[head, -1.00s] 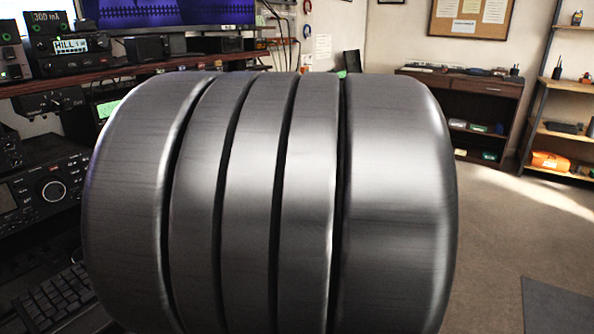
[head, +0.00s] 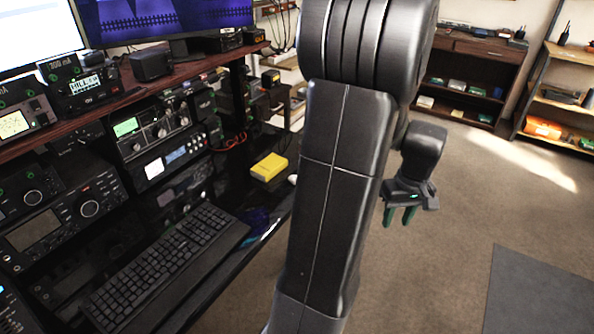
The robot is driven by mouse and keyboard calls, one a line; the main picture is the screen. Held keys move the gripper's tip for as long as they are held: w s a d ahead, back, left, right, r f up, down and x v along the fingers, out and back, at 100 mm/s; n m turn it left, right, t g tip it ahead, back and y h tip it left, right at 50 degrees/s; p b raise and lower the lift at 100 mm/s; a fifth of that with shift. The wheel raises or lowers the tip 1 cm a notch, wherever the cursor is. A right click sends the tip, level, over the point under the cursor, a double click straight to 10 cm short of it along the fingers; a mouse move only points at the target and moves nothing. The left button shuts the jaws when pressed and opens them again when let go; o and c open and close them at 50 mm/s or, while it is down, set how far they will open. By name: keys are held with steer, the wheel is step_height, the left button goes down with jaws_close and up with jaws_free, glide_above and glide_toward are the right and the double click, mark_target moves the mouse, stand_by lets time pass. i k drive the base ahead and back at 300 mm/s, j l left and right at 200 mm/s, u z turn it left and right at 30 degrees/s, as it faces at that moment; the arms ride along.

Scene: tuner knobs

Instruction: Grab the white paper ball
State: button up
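A small white rounded thing (head: 292,179) lies on the black desk, just right of a yellow box and beside the left edge of my arm. It is too small, and perhaps partly covered, to tell whether it is the white paper ball. No other white ball shows. My gripper (head: 398,217) hangs to the right of my arm, over the floor and away from the desk. Its two green fingers point down with a gap between them, open and empty.
The black desk (head: 262,210) holds a keyboard (head: 165,262), the yellow box (head: 269,167) and stacked radio equipment (head: 160,140) under a wooden shelf. My arm hides the desk's right part. Brown floor (head: 455,215) on the right is clear, with a dark mat (head: 540,295).

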mark_target(292, 179)
steer(key=i+l+u, duration=0.25)
steer(key=i+l, duration=0.6)
steer(key=u, duration=1.5)
steer(key=k+l, duration=0.05)
